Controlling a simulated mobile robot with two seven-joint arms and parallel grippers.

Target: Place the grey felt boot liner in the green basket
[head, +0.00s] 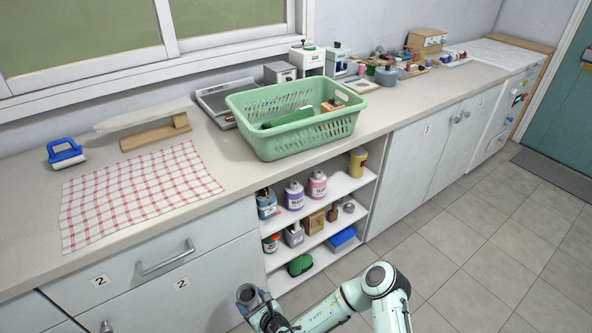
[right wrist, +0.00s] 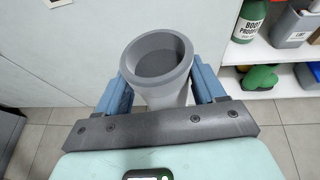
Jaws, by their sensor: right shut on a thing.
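The grey felt boot liner (right wrist: 158,62) is between the blue fingers of my right gripper (right wrist: 160,90) in the right wrist view, its round open end facing the camera. In the head view the liner (head: 247,293) shows small at the bottom, with my right gripper (head: 262,306) shut on it, low in front of the cabinet. The green basket (head: 305,139) stands on the counter, above and to the right of the gripper. It holds a green item and a brownish item. My left gripper is not in view.
Open shelves (head: 318,209) below the basket hold bottles and boxes. A checked cloth (head: 135,194), a blue-handled roller (head: 66,154) and a wooden piece (head: 155,134) lie on the counter's left. Small items crowd the back right. The counter edge lies between gripper and basket.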

